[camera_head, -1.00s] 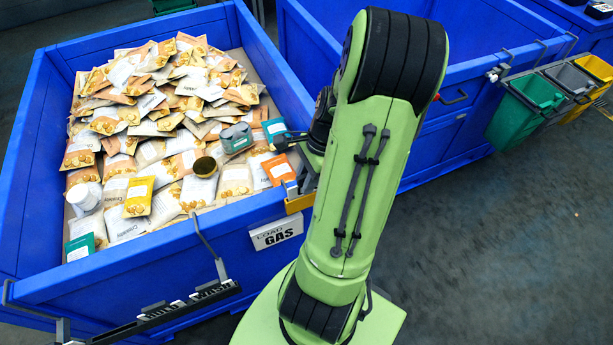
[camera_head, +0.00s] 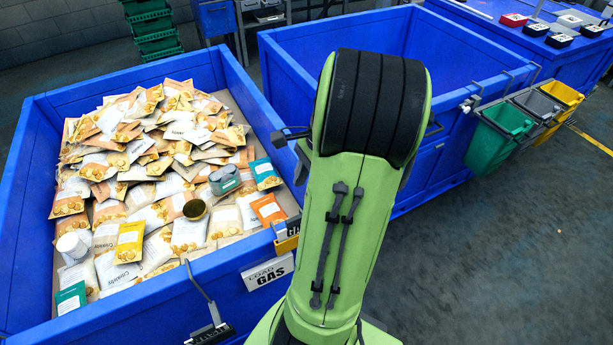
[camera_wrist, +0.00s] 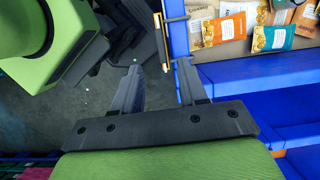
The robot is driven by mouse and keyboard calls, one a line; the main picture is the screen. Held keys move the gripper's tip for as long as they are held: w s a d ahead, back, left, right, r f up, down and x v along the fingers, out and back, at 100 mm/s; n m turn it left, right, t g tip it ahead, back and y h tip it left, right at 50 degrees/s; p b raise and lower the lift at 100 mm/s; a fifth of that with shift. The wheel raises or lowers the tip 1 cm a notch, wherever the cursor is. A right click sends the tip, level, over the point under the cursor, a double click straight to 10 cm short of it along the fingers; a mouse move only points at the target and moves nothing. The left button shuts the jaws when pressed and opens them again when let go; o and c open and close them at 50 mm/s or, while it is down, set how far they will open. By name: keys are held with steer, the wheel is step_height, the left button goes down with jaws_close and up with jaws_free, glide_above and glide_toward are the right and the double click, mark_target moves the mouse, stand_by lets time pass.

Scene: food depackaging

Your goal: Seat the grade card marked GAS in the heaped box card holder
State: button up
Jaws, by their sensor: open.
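The heaped box (camera_head: 160,310) is the blue bin at the left in the head view, full of snack pouches. Its yellow card holder (camera_head: 287,244) sits on the near right rim. A card lettered GAS (camera_head: 292,228) stands at the holder, partly hidden by my arm; I cannot tell how deep it sits. In the wrist view the holder (camera_wrist: 168,30) shows edge-on from above, just beyond the fingertips. My gripper (camera_wrist: 160,68) is open, nothing between its fingers. It is hidden behind my arm in the head view.
A white LOAD GAS sign (camera_head: 268,272) hangs on the box front below the holder. A card rack (camera_head: 212,334) shows at the lower edge. An empty blue bin (camera_head: 450,150) stands to the right, with green, grey and yellow small bins (camera_head: 500,133) on its side.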

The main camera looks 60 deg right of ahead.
steer(key=w+a+r+n+h, duration=0.2)
steer(key=w+a+r+n, duration=0.1)
steer(key=a+n, duration=0.25)
steer(key=w+a+r+n+h, duration=0.1)
steer(key=w+a+r+n, duration=0.15)
steer(key=a+n, duration=0.35)
steer(key=s+a+r+n+t, duration=0.2)
steer(key=a+n, duration=0.4)
steer(key=s+a+r+n+t, duration=0.1)
steer(key=s+a+r+n, duration=0.1)
steer(key=a+n, duration=0.4)
steer(key=shift+s+a+n+t, duration=0.4)
steer(key=shift+s+a, duration=0.3)
steer(key=shift+s, duration=0.15)
